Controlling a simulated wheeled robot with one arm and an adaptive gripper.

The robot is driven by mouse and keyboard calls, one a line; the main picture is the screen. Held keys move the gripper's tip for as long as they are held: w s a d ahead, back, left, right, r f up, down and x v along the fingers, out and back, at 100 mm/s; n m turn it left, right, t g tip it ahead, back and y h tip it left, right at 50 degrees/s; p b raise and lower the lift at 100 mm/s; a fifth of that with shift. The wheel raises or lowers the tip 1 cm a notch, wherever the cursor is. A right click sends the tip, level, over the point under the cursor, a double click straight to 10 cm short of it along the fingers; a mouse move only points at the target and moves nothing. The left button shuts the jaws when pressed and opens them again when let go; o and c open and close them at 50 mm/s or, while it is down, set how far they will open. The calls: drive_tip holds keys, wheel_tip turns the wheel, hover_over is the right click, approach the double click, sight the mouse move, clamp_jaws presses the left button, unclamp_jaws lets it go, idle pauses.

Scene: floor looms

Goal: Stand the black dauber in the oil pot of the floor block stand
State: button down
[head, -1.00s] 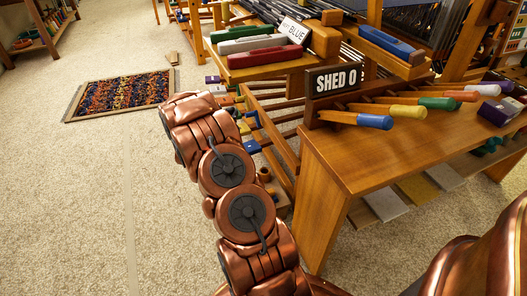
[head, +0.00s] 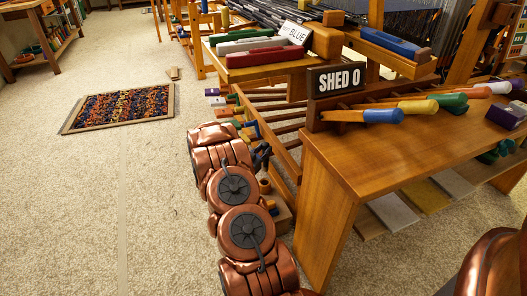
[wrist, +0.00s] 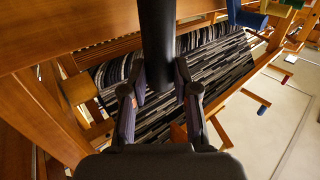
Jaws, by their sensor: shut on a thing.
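My gripper (wrist: 160,88) is shut on the black dauber (wrist: 157,45), a thick dark upright cylinder between its two fingers in the wrist view. The dauber's ends are not both visible there. In the head view my gripper (head: 262,156) is a small dark shape behind my copper arm, beside the loom's lower rails, and the dauber is hard to make out. The floor block stand (head: 284,217) is partly hidden behind my arm, low beside the bench leg. A small brown round pot (head: 265,186) shows at it, apparently the oil pot; its opening is unclear.
The loom's slatted rails (head: 275,130) are close behind the gripper. A patterned rug (head: 120,106) lies left on otherwise open carpet.

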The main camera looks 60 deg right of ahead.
drive_tip(key=shift+a, duration=0.1)
drive_tip(key=shift+a+r+p, duration=0.1)
drive_tip(key=shift+a+p, duration=0.05)
drive_tip(key=shift+p, duration=0.15)
hover_over(264, 170)
drive_tip(key=a, duration=0.1)
drive_tip(key=shift+s+a+f, duration=0.1)
drive_tip(key=shift+f, duration=1.6)
drive_tip(key=shift+s+a+f, duration=0.1)
drive_tip(key=shift+f, duration=4.15)
drive_tip(key=c, duration=0.8)
unclamp_jaws()
drive_tip(key=a, duration=1.2)
drive_tip(key=shift+s, duration=0.4)
